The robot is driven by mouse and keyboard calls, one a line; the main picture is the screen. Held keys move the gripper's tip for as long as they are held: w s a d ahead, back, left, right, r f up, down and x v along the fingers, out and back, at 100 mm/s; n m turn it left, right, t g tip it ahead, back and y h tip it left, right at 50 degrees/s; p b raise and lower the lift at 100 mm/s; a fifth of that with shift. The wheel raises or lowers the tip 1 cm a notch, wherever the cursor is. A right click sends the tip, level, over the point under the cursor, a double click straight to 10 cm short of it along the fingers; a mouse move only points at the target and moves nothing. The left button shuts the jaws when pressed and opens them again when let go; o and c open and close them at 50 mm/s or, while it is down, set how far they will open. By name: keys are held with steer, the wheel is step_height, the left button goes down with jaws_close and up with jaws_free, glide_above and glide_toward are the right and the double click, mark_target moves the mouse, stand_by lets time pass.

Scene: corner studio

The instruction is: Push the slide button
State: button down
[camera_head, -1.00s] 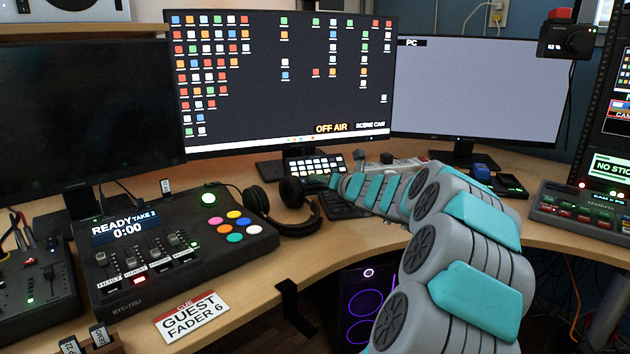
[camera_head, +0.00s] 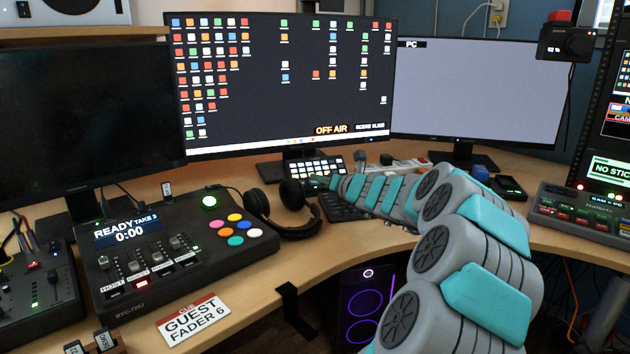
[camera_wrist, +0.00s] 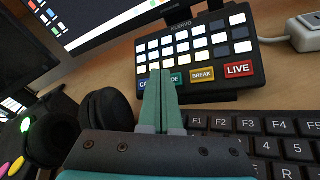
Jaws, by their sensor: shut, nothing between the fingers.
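The black button pad (camera_wrist: 222,87) stands tilted on the desk in the wrist view, with rows of white keys. Along its bottom row are a blue CAM key (camera_wrist: 143,84), a green key (camera_wrist: 178,78) whose visible letters end in DE, an orange BREAK key (camera_wrist: 202,75) and a red LIVE key (camera_wrist: 238,69). My gripper (camera_wrist: 165,75) is shut and empty. Its tips are over the left part of the green key and hide its first letters; contact cannot be told. In the head view the pad (camera_head: 315,167) is just beyond my gripper (camera_head: 318,182).
A black keyboard (camera_wrist: 265,140) lies under and right of my gripper, and headphones (camera_wrist: 108,108) lie close on the left. The centre monitor (camera_head: 285,80) shows OFF AIR and a scene label that seems to read SLIDE. A fader console (camera_head: 170,260) is at front left.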

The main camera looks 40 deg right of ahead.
steer(key=shift+s+a+r+p, duration=0.1)
steer(key=shift+s+r+p, duration=0.15)
steer(key=shift+r+p, duration=0.15)
steer(key=shift+s+a+r+p, duration=0.1)
steer(key=shift+s+r+p, duration=0.15)
steer(key=shift+r, duration=0.2)
steer(key=shift+s+a+r, duration=0.25)
steer(key=shift+s+r, duration=0.4)
steer(key=shift+r, duration=0.1)
steer(key=shift+s+a+r, duration=0.2)
steer(key=shift+s+r, duration=0.4)
steer(key=shift+r, duration=0.15)
